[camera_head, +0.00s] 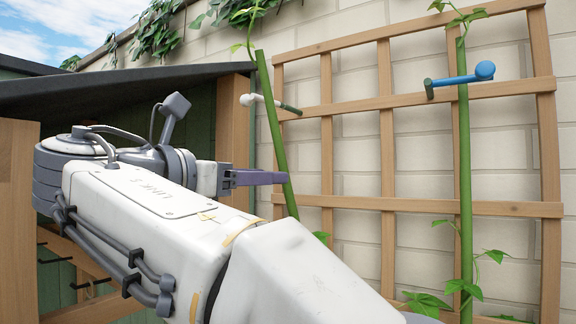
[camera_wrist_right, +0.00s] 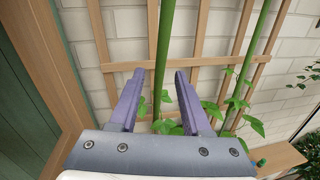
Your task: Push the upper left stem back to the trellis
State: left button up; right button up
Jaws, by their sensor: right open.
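The left green stem (camera_head: 270,110) leans away from the trellis (camera_head: 385,130), its top tilted left beyond the frame's left post. In the right wrist view this stem (camera_wrist_right: 164,50) runs down between the fingers of my right gripper (camera_wrist_right: 160,74). The fingers are apart, one on each side of it; contact cannot be told. In the head view my right gripper (camera_head: 262,178) reaches the stem's lower half from the left, and its fingers overlap in profile. A white and dark green peg (camera_head: 270,103) crosses the upper stem. My left gripper is not in view.
The right stem (camera_head: 464,150) stands upright along the trellis, with a blue peg (camera_head: 460,79) across it. A dark-roofed green shed (camera_head: 120,88) with wooden posts stands left. A white brick wall (camera_head: 505,120) lies behind the trellis. My right arm covers the lower middle.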

aim_at(290, 195)
jog(key=p+x, duration=0.2)
jog(key=x, duration=0.6)
jog(key=shift+w+d, duration=0.15)
jog(key=shift+d, duration=0.15)
jog(key=shift+f, duration=0.1)
grip_shut()
dwell(0.9)
